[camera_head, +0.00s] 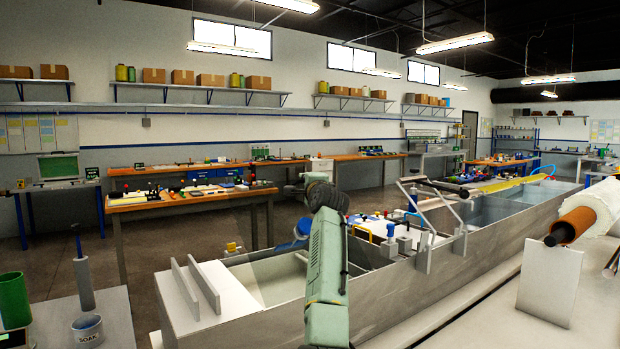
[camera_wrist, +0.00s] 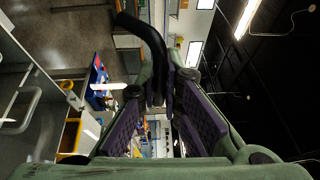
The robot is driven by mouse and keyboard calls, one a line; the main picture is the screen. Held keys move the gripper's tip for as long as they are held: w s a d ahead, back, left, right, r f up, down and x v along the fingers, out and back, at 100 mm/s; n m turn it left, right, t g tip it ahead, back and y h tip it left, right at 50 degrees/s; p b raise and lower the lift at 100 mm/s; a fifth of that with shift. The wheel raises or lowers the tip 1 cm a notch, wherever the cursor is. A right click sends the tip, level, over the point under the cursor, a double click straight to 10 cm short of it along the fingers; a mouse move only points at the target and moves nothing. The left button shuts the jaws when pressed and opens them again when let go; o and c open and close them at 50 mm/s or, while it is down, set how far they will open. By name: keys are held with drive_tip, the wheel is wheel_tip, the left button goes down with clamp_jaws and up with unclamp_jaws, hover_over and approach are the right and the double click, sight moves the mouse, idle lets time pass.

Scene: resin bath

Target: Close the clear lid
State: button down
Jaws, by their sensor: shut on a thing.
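My gripper (camera_wrist: 161,88) is shut on a dark curved handle (camera_wrist: 147,33), which passes between its purple-padded fingers in the wrist view. In the head view my arm reaches over the near left part of the long grey resin bath (camera_head: 400,298), and the gripper itself is mostly hidden behind the arm. The clear lid's pane is hard to make out, so I cannot tell its angle. I cannot tell for certain that the handle belongs to the lid. The bath's left section looks open from above.
Two upright pale plates (camera_head: 196,286) stand at the bath's left end. A metal frame with levers (camera_head: 437,225) rises from the bath to the right of my arm. A grey cup marked SOAK (camera_head: 88,331) stands at lower left. A wooden-topped bench (camera_head: 190,200) stands behind.

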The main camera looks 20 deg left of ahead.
drive_tip(key=shift+a+f, duration=0.1)
drive_tip(key=shift+f, duration=0.25)
drive_tip(key=c, duration=2)
unclamp_jaws()
drive_tip(key=shift+r, duration=0.35)
drive_tip(key=shift+s+d, duration=0.1)
drive_tip(key=shift+d, duration=0.1)
drive_tip(key=shift+s+d, duration=0.1)
drive_tip(key=shift+s, duration=0.05)
drive_tip(key=v, duration=1.1)
drive_tip(key=shift+s+f, duration=0.15)
drive_tip(key=shift+f, duration=0.15)
